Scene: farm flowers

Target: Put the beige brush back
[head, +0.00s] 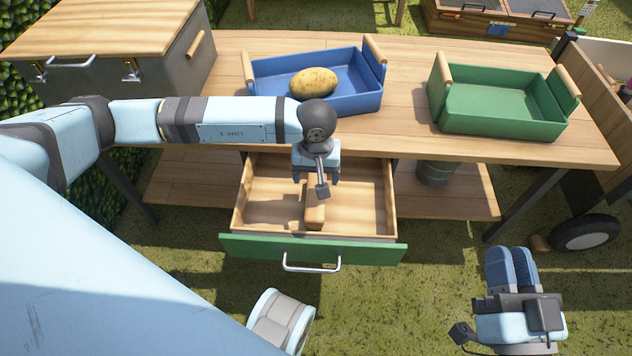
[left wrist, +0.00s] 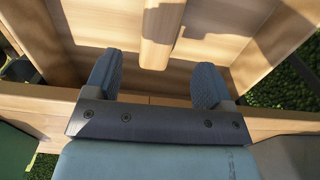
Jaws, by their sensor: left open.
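The beige brush (head: 315,212) lies in the open wooden drawer (head: 268,205), near its front panel. My left gripper (head: 316,181) hangs over the drawer, above the brush, and hides part of it. In the left wrist view my left gripper (left wrist: 155,80) has its fingers spread with nothing between them. The brush (left wrist: 158,30) shows there beyond the fingertips, apart from them. My right gripper (head: 512,268) is at the lower right over the grass, away from the drawer. Its fingers look close together, but I cannot tell whether they touch.
On the wooden table (head: 410,135) above the drawer stand a blue tray (head: 352,103) holding a potato (head: 313,83) and an empty green tray (head: 498,105). A grey box with a wooden lid (head: 100,28) is at the left. A wheel (head: 585,233) is at the right.

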